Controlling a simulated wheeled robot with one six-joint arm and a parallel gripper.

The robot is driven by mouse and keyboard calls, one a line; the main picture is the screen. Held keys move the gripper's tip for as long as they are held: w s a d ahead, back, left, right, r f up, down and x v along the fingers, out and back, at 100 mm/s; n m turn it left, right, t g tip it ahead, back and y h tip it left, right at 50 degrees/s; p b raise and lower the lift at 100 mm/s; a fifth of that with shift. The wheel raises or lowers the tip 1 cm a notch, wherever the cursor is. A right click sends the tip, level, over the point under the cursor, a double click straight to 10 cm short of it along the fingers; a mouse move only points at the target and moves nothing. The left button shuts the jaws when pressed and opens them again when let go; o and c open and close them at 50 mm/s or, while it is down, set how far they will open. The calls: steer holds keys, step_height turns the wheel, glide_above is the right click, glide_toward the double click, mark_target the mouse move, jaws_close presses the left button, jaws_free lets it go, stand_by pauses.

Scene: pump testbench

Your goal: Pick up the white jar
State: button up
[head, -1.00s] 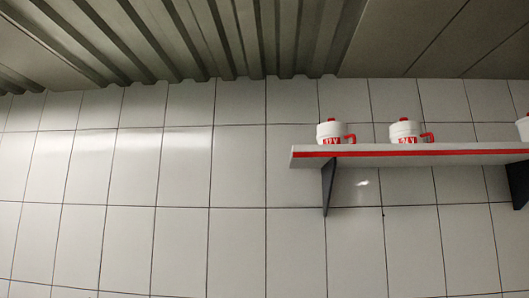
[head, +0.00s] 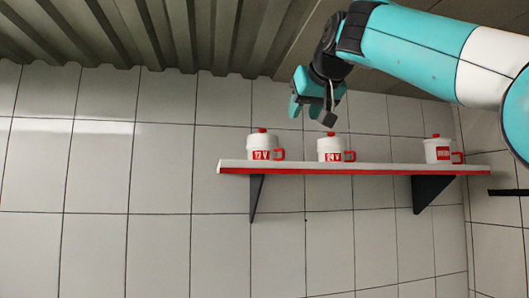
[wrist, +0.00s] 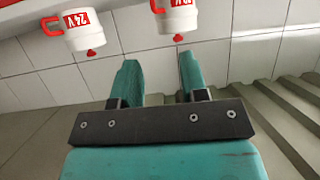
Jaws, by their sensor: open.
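Three white jars with red knobs, red handles and red labels stand upright in a row on the wall shelf. In the head view the left jar (head: 262,148) reads 12 V and the middle jar (head: 331,150) reads 24 V. The right jar (head: 438,150) has a label too small to read. My gripper (head: 311,108) is above the shelf, between the left and middle jars in the picture, open and empty. In the wrist view the 24 V jar (wrist: 82,28) and a second jar (wrist: 177,15), cut off at the top edge, appear upside down beyond my open fingers (wrist: 157,65).
The white shelf (head: 380,168) has a red front edge and dark brackets (head: 256,197) below. Bare shelf lies between the middle and right jars. A tiled wall (head: 150,180) is behind, and a ribbed ceiling (head: 180,35) is above. A dark bar (head: 508,192) is at the right.

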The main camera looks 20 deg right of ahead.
steer(key=p, duration=0.3)
glide_toward(284, 150)
steer(key=w, duration=0.3)
steer(key=p+x, duration=0.1)
steer(key=x, duration=0.1)
steer(key=p+x, duration=0.1)
steer(key=x, duration=0.1)
steer(key=f+p+x, duration=0.1)
steer(key=p, duration=0.1)
steer(key=shift+w+d+f, duration=0.1)
steer(key=shift+d+f, duration=0.1)
steer(key=shift+d, duration=0.05)
steer(key=shift+w+f, duration=0.15)
steer(key=shift+f, duration=0.05)
jaws_close()
steer(key=shift+r, duration=0.15)
